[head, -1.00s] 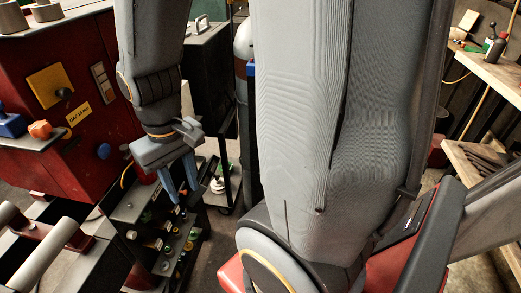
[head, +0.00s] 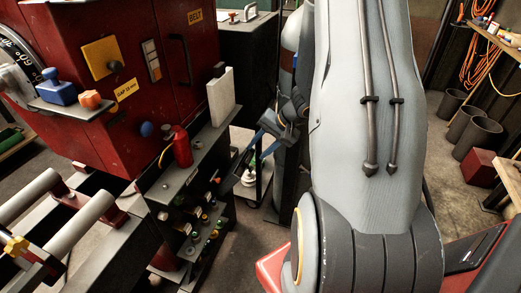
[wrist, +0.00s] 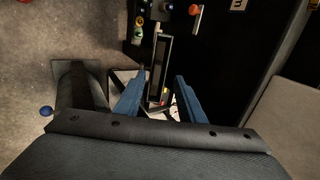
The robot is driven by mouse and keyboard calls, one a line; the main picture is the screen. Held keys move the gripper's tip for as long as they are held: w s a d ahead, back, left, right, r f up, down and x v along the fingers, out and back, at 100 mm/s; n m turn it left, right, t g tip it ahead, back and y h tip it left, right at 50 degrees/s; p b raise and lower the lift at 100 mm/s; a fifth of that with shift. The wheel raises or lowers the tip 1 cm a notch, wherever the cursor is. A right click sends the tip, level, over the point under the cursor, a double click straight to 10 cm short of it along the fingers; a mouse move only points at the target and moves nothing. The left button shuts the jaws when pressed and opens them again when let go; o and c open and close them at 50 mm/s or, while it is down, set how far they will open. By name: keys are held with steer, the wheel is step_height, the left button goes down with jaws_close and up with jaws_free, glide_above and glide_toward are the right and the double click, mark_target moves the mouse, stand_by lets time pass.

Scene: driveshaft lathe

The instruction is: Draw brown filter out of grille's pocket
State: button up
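My gripper (head: 243,163) is beside the right end of the dark control panel (head: 195,222) in the head view, its blue fingers pointing down and left. In the wrist view my gripper (wrist: 161,76) is open, with a clear gap between the fingers and nothing held. A narrow upright dark frame with a slot (wrist: 158,66) shows beyond and between the fingertips; I cannot tell whether it is the grille's pocket. I cannot make out a brown filter in either view.
A red bottle (head: 181,146) and a pale upright slab (head: 221,97) stand on the panel's top ledge. The red machine cabinet (head: 120,80) is at the left. Coloured knobs stick out from the panel face. A small open-frame stand (head: 262,165) is behind my gripper.

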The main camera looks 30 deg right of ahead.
mark_target(248, 161)
steer(key=shift+d+x, duration=0.2)
steer(key=shift+x, duration=1.15)
steer(key=shift+d+x, duration=0.15)
steer(key=shift+x, duration=1.2)
steer(key=shift+d+x, duration=0.2)
steer(key=shift+x, duration=1.15)
steer(key=shift+w+f, duration=0.15)
steer(key=shift+w, duration=0.05)
steer(key=shift+c, duration=0.4)
jaws_close()
steer(key=p+v, duration=0.9)
steer(key=v, duration=0.9)
steer(key=shift+a, duration=0.15)
